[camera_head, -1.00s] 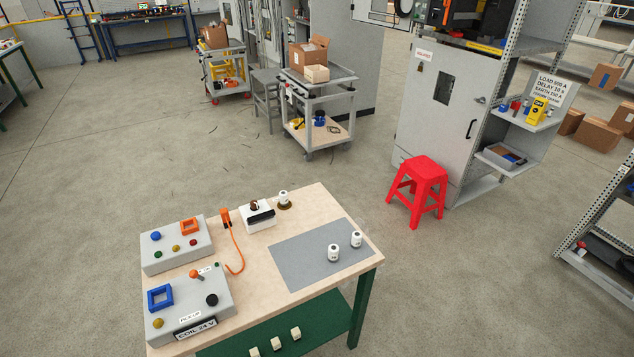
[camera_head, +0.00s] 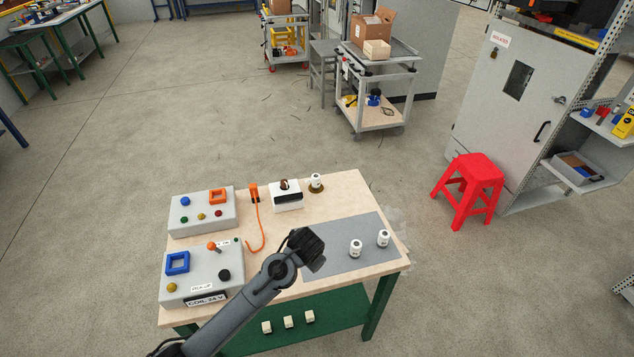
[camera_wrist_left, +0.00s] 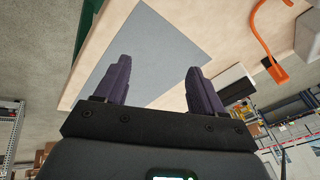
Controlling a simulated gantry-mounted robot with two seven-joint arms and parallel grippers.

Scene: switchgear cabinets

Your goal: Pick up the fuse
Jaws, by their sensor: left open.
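Two white cylindrical fuses stand upright on the grey mat (camera_head: 340,262) in the head view, one nearer (camera_head: 356,249) and one further right (camera_head: 384,238). A similar white cylinder (camera_head: 316,182) stands on a dark round base at the table's back edge. My left gripper (camera_head: 310,250) is over the mat's left side, left of the nearer fuse and apart from it. In the left wrist view its two purple fingers (camera_wrist_left: 159,68) are spread and empty, with bare mat (camera_wrist_left: 165,40) beyond them. I make out no fuse there. My right gripper is not in view.
Two grey control boxes (camera_head: 203,212) (camera_head: 200,277) fill the table's left side. An orange lead (camera_head: 260,225) and a white block with a black front (camera_head: 286,196) lie behind my gripper. A red stool (camera_head: 470,185) stands right of the table.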

